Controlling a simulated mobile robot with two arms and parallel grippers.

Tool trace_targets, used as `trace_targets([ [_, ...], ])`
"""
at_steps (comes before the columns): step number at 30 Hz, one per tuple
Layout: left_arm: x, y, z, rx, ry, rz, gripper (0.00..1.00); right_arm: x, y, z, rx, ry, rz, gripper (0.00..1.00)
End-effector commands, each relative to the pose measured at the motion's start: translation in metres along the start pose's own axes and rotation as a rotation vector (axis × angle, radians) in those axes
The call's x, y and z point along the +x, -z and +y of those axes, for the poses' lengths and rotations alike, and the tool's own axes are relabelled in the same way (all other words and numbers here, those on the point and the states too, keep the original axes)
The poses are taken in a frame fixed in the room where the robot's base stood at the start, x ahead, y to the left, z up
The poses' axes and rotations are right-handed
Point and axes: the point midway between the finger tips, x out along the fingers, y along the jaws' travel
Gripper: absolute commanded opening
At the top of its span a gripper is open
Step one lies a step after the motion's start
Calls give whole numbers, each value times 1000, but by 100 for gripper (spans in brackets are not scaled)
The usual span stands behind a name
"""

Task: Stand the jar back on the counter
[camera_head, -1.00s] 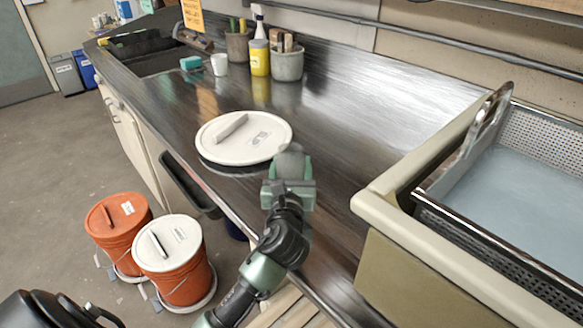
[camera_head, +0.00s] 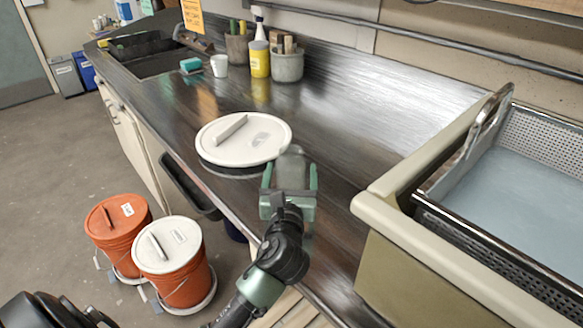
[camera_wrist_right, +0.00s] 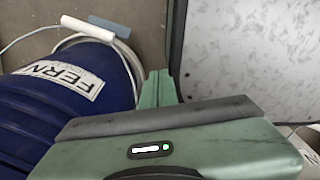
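A dark grey, rounded jar (camera_head: 291,168) is between the two green fingers of my left gripper (camera_head: 290,178), which are shut on its sides. They are over the counter (camera_head: 345,165), just right of the white-lidded bucket in the head view. The jar's lower part is hidden by the gripper, so I cannot tell whether it touches the counter. My right gripper (camera_wrist_right: 160,75) shows only in its wrist view. Its green fingers are together with nothing between them, to the right of a blue bucket (camera_wrist_right: 75,95) labelled FERN.
The white-lidded bucket (camera_head: 245,140) stands close to the left gripper. A sink with a perforated basket (camera_head: 470,225) is at the right. Pots, a yellow container (camera_head: 259,58) and a white cup (camera_head: 220,65) stand at the back. Two orange buckets (camera_head: 172,258) are on the floor. The counter's middle is clear.

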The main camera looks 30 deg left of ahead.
Motion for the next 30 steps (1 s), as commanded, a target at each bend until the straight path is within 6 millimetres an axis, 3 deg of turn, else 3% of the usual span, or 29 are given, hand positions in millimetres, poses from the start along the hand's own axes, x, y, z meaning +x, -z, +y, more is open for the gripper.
trace_targets([
  [6, -50, 2, 0, -2, 1, 3, 80, 4, 0, 0, 0, 0, 0, 0],
  [12, -83, 2, 0, -2, 0, 2, 80, 6, -1, 0, 0, 0, 0, 0],
  [18, -95, 0, 0, -3, -1, 1, 80, 7, -1, 0, 0, 0, -1, 0],
  [30, -95, 1, 1, -11, -2, 5, 80, 7, 1, 0, 0, 0, 1, 0],
])
